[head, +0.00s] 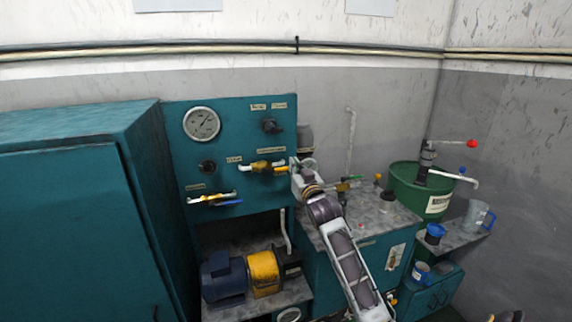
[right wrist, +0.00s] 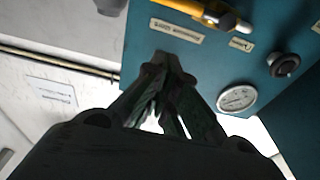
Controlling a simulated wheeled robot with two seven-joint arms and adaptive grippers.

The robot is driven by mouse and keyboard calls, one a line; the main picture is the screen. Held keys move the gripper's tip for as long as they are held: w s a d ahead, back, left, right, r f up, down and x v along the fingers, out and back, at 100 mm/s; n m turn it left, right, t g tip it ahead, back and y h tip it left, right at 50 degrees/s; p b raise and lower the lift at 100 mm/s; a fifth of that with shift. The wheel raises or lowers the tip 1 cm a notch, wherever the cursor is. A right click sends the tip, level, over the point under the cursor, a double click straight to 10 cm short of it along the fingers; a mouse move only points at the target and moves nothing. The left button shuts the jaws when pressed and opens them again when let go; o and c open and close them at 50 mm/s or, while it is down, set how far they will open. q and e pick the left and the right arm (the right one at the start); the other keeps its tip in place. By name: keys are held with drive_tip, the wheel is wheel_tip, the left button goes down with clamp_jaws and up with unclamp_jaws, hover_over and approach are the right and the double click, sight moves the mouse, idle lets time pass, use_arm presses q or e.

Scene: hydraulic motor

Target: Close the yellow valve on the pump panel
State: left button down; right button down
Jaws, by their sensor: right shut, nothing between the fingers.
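The teal pump panel (head: 240,125) stands at the centre-left in the head view. On it is a brass valve with a yellow handle (head: 280,168), lying roughly level. The yellow handle (right wrist: 185,8) also shows at the top edge of the right wrist view, partly cut off. My right gripper (head: 295,165) is at the panel's right edge, by the right end of this handle; its fingers are hard to make out in the head view. In the right wrist view my right gripper (right wrist: 165,68) is shut and empty, with a visible gap to the yellow handle. My left gripper is not in view.
A second valve (head: 215,199) with a blue handle sits lower left on the panel. A round gauge (head: 201,124) and a dark knob (head: 270,126) are above. A blue and yellow motor (head: 245,276) lies below. A green tub (head: 418,190) stands on the right bench.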

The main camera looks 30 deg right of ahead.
drive_tip(key=r+p, duration=0.1)
drive_tip(key=p, duration=0.1)
hover_over(278, 169)
drive_tip(key=s+d, duration=0.1)
drive_tip(key=d, duration=0.2)
drive_tip(key=shift+s+a+f+p, duration=0.1)
drive_tip(key=shift+s+f+p, duration=0.1)
drive_tip(key=shift+f, duration=0.4)
drive_tip(key=shift+s+a+f+p, duration=0.15)
drive_tip(key=shift+f, duration=0.45)
drive_tip(key=shift+s+a+f+p, duration=0.1)
drive_tip(key=shift+s+f+p, duration=0.1)
drive_tip(key=shift+f, duration=0.4)
drive_tip(key=shift+w+f, duration=0.1)
drive_tip(key=shift+f, duration=0.1)
